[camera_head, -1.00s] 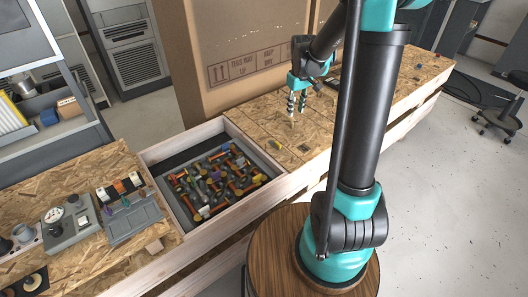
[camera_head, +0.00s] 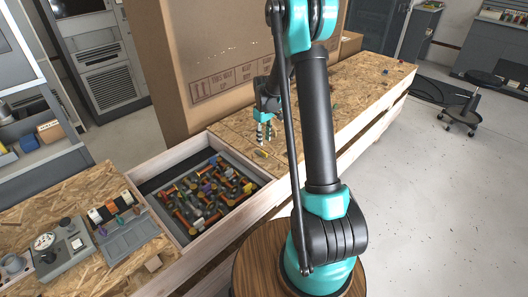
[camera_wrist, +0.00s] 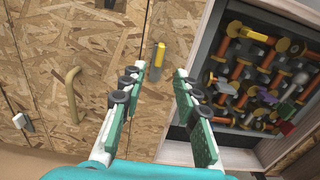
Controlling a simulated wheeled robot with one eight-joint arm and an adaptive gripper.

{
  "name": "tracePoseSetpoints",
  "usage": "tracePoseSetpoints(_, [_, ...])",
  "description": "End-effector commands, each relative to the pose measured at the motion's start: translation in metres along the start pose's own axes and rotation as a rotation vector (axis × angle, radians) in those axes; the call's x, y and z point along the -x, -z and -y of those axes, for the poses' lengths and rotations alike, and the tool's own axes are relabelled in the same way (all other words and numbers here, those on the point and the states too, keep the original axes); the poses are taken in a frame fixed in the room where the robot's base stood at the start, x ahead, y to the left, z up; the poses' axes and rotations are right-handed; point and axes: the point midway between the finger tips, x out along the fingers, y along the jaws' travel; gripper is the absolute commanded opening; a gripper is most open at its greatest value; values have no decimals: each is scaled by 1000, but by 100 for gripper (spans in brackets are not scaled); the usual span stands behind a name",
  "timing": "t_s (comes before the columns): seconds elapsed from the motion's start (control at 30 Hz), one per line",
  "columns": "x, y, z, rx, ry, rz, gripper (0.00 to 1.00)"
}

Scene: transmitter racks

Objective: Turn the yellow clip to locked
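The yellow clip (camera_wrist: 156,57) is a small narrow piece on the chipboard panel, standing near the panel's edge in the wrist view. In the head view a small yellow spot (camera_head: 262,153) shows just below my gripper (camera_head: 265,140). In the wrist view my gripper (camera_wrist: 160,75) is open and empty, with one finger on each side of the line to the clip. The clip lies just beyond the fingertips, and I cannot tell how far below them. No finger visibly touches it.
A tan curved handle (camera_wrist: 72,95) and a pale clip (camera_wrist: 22,122) sit on the panel at left in the wrist view. An open tray of many coloured parts (camera_head: 205,192) lies beside the panel. A large cardboard box (camera_head: 190,60) stands behind.

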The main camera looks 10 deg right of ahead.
Motion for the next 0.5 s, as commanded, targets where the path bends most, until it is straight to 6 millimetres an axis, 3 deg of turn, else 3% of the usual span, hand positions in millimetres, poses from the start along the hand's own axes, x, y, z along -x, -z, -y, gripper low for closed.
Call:
tracePoseSetpoints(0.2, [-43,0,0,0,0,0,31])
tracePoseSetpoints(0.5, [-75,0,0,0,0,0,31])
